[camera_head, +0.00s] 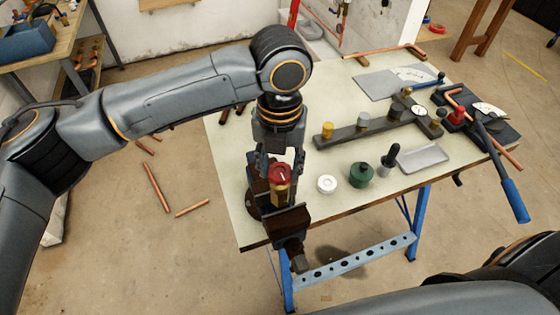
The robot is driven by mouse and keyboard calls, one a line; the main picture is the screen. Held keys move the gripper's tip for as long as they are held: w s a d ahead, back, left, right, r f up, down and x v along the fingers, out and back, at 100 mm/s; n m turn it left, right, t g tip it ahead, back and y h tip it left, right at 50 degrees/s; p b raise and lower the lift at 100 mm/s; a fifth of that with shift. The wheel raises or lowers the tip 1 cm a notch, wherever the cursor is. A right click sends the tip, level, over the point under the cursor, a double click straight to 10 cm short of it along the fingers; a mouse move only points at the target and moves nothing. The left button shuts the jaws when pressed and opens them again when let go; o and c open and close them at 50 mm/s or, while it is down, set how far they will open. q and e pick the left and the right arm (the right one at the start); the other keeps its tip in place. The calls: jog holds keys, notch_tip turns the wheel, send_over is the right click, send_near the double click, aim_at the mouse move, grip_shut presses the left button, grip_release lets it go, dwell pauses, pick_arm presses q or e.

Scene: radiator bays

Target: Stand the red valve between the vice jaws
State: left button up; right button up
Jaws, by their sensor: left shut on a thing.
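The red valve (281,174) has a red top and a brass-coloured lower part. My left gripper (281,164) points down from above and is shut on it, with a finger at each side. The valve looks upright. It is at the dark brown vice (291,217), which is fixed at the table's near left corner. The valve's lower end meets the jaws in the picture; I cannot tell whether it is seated between them or just above. My right gripper is not in view; part of my right arm shows at the bottom right.
On the table (232,165), a white roll (326,184), a green canister (361,175) and a grey tray (424,157) stand right of the vice. A dark rack (350,134) with several fittings lies behind. A blue-handled tool (514,200) overhangs the right edge.

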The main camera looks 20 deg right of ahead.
pick_arm(q)
jog(key=shift+f+b, duration=0.7)
jog(key=shift+f, duration=1.5)
jog(key=o, duration=1.4)
jog(key=shift+c, duration=0.2)
notch_tip(320, 180, up, 12)
jog(key=shift+r, duration=0.1)
